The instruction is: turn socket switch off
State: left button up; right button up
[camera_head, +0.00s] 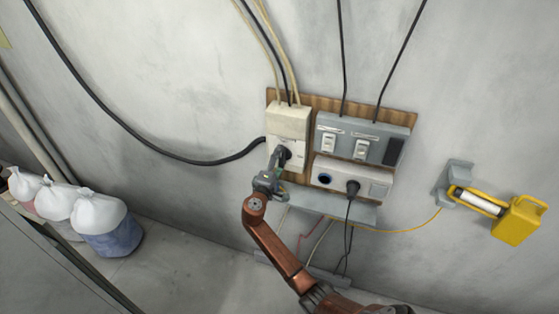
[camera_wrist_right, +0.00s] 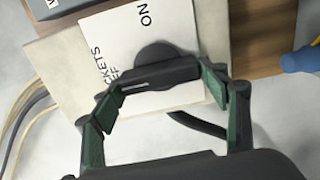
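The socket switch is a dark rotary knob with a bar handle (camera_wrist_right: 155,75) on a pale plate (camera_wrist_right: 110,50) lettered "ON" and, partly hidden, "SOCKETS OFF". In the head view the switch (camera_head: 284,153) is on the cream box (camera_head: 289,119) at the left of the wall panel. My right gripper (camera_head: 274,172) reaches up to it from below. In the wrist view the green-padded fingers of the right gripper (camera_wrist_right: 160,93) bend inward and appear to press on both ends of the handle. The knob's pointer mark is hard to read. My left gripper is out of view.
A grey switch box (camera_head: 345,124) with rocker switches and a white socket strip (camera_head: 378,187) with a plugged-in black plug (camera_head: 352,187) sit just right. A yellow lamp (camera_head: 517,222) hangs farther right. Cables run around the panel. White and blue sacks (camera_head: 105,228) stand lower left.

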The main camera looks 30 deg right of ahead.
jog(key=o, duration=0.4)
jog(key=v, duration=1.2)
